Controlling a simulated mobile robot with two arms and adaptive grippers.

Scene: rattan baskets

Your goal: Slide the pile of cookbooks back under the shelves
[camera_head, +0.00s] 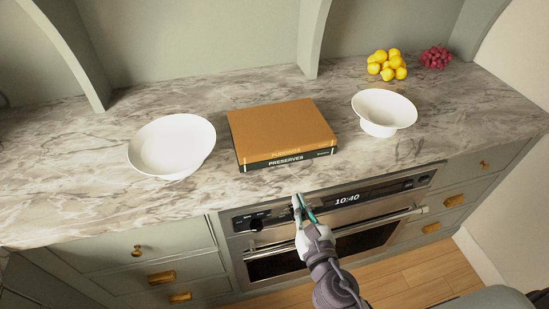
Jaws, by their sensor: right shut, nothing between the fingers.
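The pile of cookbooks (281,129) lies flat on the marble counter, near its front edge and above the oven. An orange-brown book is on top, and a dark book with "PRESERVES" on its spine is under it. The shelves' upright panel (312,40) stands behind the pile, with bare counter between. My right gripper (297,198) is shut and empty. It is in front of the counter edge by the oven panel, just below the books in the picture and apart from them. My left gripper is not in view.
A white bowl (172,146) stands left of the books, and a white footed bowl (384,111) stands to their right. Lemons (387,65) and red grapes (436,57) are at the back right. The oven (335,214) has a protruding handle (385,220) near my right arm.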

